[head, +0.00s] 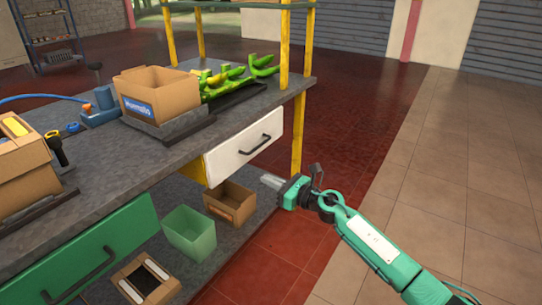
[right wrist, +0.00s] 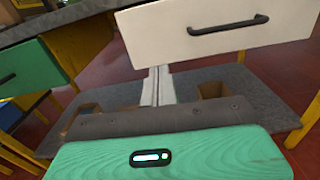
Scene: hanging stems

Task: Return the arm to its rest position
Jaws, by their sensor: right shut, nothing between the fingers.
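My right arm (head: 385,255) comes in from the lower right of the head view, with green and white links. My right gripper (head: 268,182) points left, in front of the workbench's right end and below the white drawer (head: 245,146). Its fingers are shut with nothing between them. In the right wrist view the closed fingers (right wrist: 158,88) point at the lower shelf (right wrist: 262,98), under the white drawer (right wrist: 220,28). The gripper looks apart from the drawer. My left gripper is in neither view.
The workbench (head: 110,165) carries a cardboard box (head: 157,95) and green stems (head: 228,80). A green bin (head: 189,232) and small cardboard boxes (head: 229,202) stand on the lower shelf. A green drawer (head: 85,258) is at lower left. The tiled floor (head: 450,170) on the right is clear.

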